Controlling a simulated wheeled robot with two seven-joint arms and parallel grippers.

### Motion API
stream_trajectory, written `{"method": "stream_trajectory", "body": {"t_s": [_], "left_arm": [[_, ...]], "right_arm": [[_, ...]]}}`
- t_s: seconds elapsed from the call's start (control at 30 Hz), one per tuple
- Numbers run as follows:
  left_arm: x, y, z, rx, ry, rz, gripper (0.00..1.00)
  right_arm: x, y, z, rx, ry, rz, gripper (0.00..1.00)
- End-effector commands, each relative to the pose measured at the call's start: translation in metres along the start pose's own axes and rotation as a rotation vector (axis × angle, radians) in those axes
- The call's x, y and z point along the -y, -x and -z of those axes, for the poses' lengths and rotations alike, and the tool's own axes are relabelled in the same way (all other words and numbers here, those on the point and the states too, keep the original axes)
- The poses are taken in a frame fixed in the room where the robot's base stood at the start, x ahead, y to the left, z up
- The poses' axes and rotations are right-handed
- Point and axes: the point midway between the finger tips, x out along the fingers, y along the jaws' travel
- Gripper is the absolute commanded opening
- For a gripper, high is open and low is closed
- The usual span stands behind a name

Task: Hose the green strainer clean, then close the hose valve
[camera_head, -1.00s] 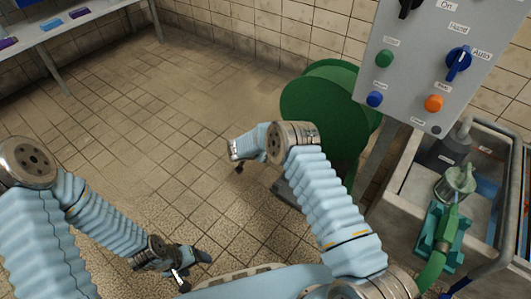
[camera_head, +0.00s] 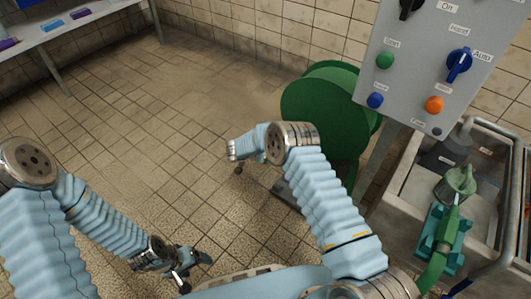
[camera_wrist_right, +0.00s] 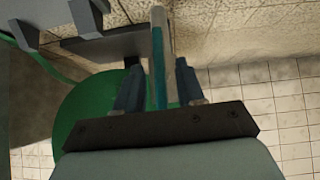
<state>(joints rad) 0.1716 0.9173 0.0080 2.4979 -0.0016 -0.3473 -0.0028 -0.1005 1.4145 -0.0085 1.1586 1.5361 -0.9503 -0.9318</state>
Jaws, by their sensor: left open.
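A grey-green cylindrical body (camera_head: 457,185), which may be the strainer, stands in the sink at the right of the head view. A green nozzle or handle (camera_head: 450,222) on a green hose (camera_head: 432,272) lies against it, over a teal block (camera_head: 432,236). I cannot make out the hose valve. My left gripper (camera_head: 194,272) is open and empty over the floor at the bottom, far from the sink. My right gripper (camera_wrist_right: 158,90) has its fingers apart in the right wrist view. A pale and teal bar (camera_wrist_right: 158,55) shows between them, with gaps on both sides; it does not look gripped.
A green hose reel (camera_head: 325,108) stands behind my right arm. A grey control panel (camera_head: 425,65) with knobs and buttons stands above the sink's left side. The metal sink (camera_head: 397,195) has a raised rim and rail. A bench (camera_head: 75,22) is at far left.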

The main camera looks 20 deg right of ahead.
Motion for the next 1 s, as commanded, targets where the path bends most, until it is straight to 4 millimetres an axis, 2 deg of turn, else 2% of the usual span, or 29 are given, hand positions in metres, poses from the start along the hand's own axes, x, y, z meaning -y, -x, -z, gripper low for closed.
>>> {"method": "stream_trajectory", "body": {"t_s": [0.3,0.5,0.7,1.0], "left_arm": [[-0.004,0.015,0.001,-0.004,0.001,0.003,0.76],[-0.005,0.02,0.001,-0.006,0.001,0.005,0.76],[-0.006,0.022,0.002,-0.007,0.002,0.005,0.76],[-0.005,0.022,0.002,-0.007,0.002,0.005,0.76]], "right_arm": [[0.001,0.073,0.003,0.0,0.002,0.005,0.38],[0.001,0.113,0.002,-0.001,0.0,0.003,0.38],[0.0,0.131,0.001,-0.001,0.0,0.002,0.38],[0.0,0.132,0.001,-0.001,0.0,0.001,0.38]]}}
